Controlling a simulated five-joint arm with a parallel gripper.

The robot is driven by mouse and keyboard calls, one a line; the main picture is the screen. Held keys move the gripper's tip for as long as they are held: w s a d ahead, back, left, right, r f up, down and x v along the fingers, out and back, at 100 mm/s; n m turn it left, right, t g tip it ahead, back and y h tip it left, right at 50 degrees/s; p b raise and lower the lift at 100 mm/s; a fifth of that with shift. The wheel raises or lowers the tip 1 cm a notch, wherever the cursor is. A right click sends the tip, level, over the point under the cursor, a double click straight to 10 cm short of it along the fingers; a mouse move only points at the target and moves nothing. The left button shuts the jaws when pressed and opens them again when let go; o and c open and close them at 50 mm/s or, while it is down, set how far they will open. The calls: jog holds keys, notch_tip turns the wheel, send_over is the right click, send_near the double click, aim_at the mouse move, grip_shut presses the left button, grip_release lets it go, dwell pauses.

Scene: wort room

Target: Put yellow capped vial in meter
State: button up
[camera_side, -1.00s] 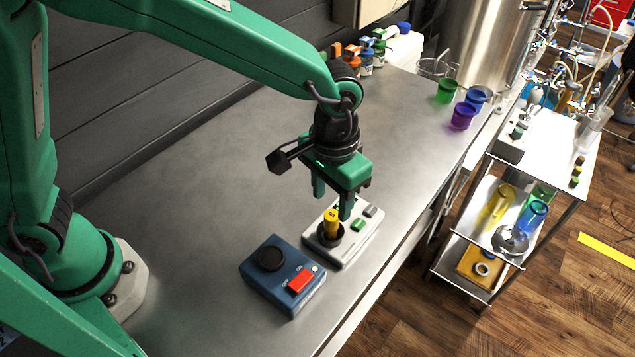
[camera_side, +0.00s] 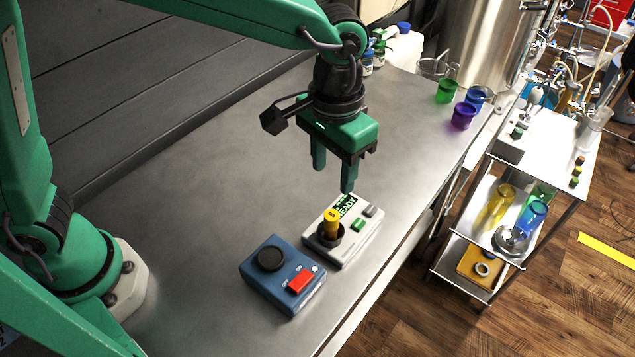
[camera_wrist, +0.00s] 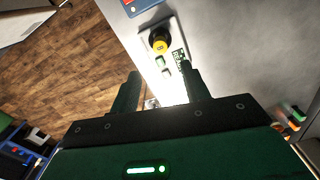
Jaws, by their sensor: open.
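The yellow capped vial (camera_side: 332,224) stands upright in the dark round well of the white meter (camera_side: 352,246), in the side view. Its yellow cap (camera_wrist: 161,46) also shows from above in the wrist view, inside the well. The meter's small screen (camera_side: 346,204) is green and reads "READY". My gripper (camera_side: 333,180) is open and empty. Its fingers hang above and behind the meter, apart from the vial. In the wrist view, the vial lies beyond the fingertips.
A blue box (camera_side: 283,275) with a dark round top and a red switch stands beside the meter, at its left front. Green and purple cups (camera_side: 462,116) stand at the bench's far right. The bench left of the meter is clear.

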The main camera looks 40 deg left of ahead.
jog(key=s+a+r+n+t+h, duration=0.1)
jog(key=a+r, duration=0.2)
jog(key=a, duration=0.4)
jog(key=s+a+r+t, duration=0.1)
jog(key=s+a+r, duration=0.15)
jog(key=a, duration=0.45)
jog(key=s+a+t, duration=0.1)
jog(key=s+a, duration=0.3)
jog(key=a, duration=0.2)
jog(key=s+a+n+t+y, duration=0.1)
jog(key=s+a+t, duration=0.1)
jog(key=s+a, duration=0.2)
jog(key=shift+a+r+t, duration=0.2)
jog(key=shift+a+t, duration=0.1)
jog(key=shift+a, duration=0.95)
